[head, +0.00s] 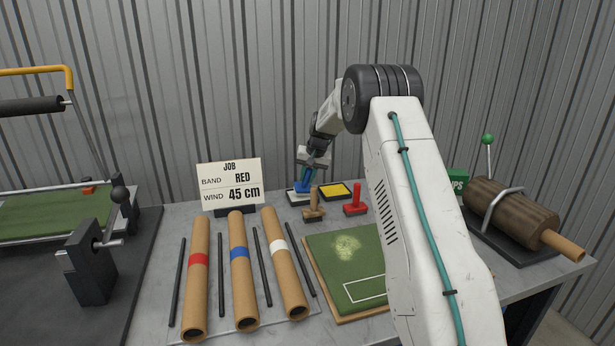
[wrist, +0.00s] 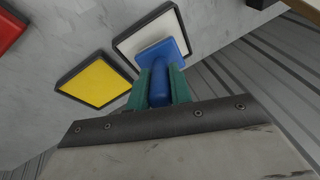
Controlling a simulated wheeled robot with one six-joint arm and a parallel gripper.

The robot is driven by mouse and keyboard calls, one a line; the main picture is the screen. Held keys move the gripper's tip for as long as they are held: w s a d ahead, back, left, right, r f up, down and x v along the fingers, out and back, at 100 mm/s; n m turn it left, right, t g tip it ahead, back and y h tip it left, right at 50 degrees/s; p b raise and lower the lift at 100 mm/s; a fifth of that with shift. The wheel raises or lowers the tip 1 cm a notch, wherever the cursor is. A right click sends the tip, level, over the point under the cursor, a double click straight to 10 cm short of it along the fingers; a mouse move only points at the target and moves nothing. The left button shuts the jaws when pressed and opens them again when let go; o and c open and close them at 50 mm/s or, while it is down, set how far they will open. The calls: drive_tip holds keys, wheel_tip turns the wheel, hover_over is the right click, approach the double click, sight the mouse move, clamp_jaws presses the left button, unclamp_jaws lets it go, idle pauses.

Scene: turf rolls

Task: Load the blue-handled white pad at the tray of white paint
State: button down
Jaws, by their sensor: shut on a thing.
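My gripper (head: 311,168) is shut on the upright blue handle of the pad (head: 303,187). In the wrist view the green fingers of my gripper (wrist: 160,84) sit on either side of the handle. The white tray (head: 293,197) also shows in the head view, dark-rimmed, below the pad. The pad's underside is hidden, and I cannot tell whether it touches the paint.
A yellow tray (head: 336,191) lies right of the white one. A job sign (head: 230,184) stands left. Several banded tubes (head: 240,285) and a turf board (head: 340,255) lie nearer.

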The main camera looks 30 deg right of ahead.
idle(0.5)
drive_tip(key=shift+r, duration=3.5)
